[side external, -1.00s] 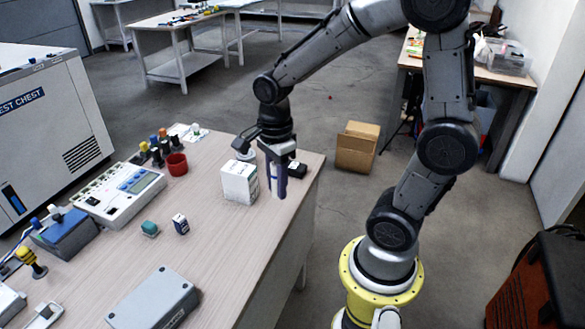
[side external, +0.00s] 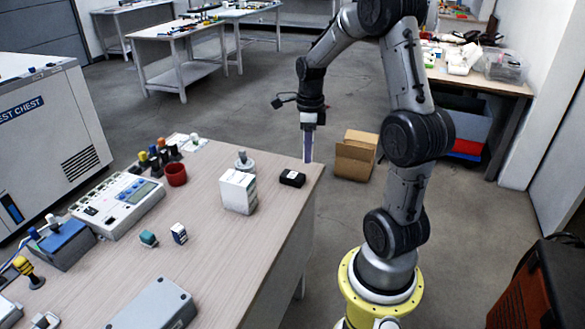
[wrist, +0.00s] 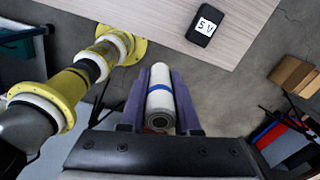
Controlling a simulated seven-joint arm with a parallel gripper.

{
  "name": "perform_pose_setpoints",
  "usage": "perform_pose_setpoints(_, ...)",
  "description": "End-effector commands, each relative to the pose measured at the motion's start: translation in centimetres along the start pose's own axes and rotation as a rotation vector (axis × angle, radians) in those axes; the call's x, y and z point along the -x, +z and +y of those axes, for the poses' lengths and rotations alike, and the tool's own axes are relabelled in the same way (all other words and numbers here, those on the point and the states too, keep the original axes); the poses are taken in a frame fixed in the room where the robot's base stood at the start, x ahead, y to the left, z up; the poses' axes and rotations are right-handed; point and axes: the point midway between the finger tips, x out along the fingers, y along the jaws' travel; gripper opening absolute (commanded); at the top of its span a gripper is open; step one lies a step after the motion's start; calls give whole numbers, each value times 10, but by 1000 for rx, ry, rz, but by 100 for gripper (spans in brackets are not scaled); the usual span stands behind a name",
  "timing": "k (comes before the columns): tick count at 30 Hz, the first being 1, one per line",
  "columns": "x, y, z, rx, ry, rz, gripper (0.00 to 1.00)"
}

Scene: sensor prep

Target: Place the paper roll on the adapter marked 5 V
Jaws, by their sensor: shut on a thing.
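The white paper roll with a blue band (wrist: 161,95) is held between the purple fingers of my gripper (wrist: 161,78) in the wrist view. My gripper also shows in the side view (side external: 308,150), pointing down, past the table's far right edge and apart from the tabletop. The adapter marked 5 V is a black block with a white label (wrist: 205,24), lying at the table corner. It also shows in the side view (side external: 292,178), its top bare and its label unreadable there. My gripper is to its right in that view.
A white box (side external: 238,191) and a grey-white round item (side external: 244,162) stand left of the adapter. A red cup (side external: 176,174) and a meter (side external: 118,203) are farther left. A cardboard box (side external: 356,155) sits on the floor beyond the table edge.

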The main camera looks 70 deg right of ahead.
Motion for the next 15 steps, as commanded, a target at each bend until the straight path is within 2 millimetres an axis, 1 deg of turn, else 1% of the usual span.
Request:
perform_pose_setpoints(1,-7,6,-10,1,3,2,0)
perform_pose_setpoints(7,-25,28,-46,2,1,1,0)
perform_pose_setpoints(12,-56,40,-67,2,3,2,0)
perform_pose_setpoints(15,-68,46,-76,2,1,0,0)
